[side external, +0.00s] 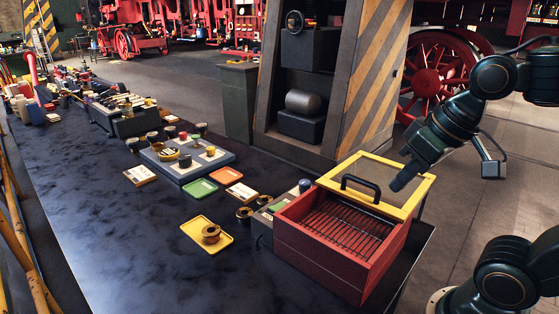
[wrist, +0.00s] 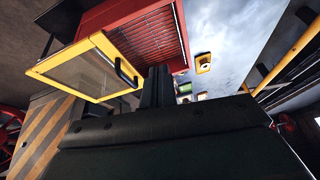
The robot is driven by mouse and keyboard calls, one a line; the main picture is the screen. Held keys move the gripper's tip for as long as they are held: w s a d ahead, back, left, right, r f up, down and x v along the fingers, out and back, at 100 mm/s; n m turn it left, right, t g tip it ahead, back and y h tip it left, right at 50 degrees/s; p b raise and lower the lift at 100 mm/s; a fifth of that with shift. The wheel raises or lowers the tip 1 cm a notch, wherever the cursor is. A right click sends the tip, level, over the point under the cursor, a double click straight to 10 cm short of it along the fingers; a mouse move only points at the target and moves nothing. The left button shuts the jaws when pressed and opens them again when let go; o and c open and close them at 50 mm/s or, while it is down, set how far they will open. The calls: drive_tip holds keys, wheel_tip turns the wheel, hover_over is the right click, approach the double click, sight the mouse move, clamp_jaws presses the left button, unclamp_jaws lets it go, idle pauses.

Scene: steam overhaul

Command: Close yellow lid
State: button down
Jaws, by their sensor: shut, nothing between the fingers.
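The yellow lid (side external: 427,192) is a yellow frame around a clear panel, with a black handle (side external: 361,188). It stands open at the back of a red box (side external: 325,254), so the dark grille (side external: 345,230) inside shows. My gripper (side external: 396,185) is shut and empty. In the side view its tip overlaps the right part of the lid; I cannot tell whether they touch. In the wrist view my gripper (wrist: 156,82) points up the picture, just right of the lid (wrist: 90,72) and its handle (wrist: 126,73), with the red box (wrist: 108,14) above.
The box sits at the right end of a long dark table (side external: 130,240). Left of it are a yellow tray (side external: 193,232) with a round part, green and orange trays, and a grey board (side external: 160,165) with several small parts. A striped pillar (side external: 372,80) stands behind.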

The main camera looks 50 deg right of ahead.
drive_tip(key=w+d+m+g+y, duration=0.2)
drive_tip(key=w+d+m+g, duration=0.1)
drive_tip(key=w+d+m, duration=0.55)
drive_tip(key=s+d+f+m+g+y, duration=0.2)
drive_tip(key=d+m, duration=0.6)
drive_tip(key=d, duration=0.6)
drive_tip(key=shift+d+f, duration=0.15)
drive_tip(key=shift+f, duration=0.3)
drive_tip(key=shift+f, duration=0.15)
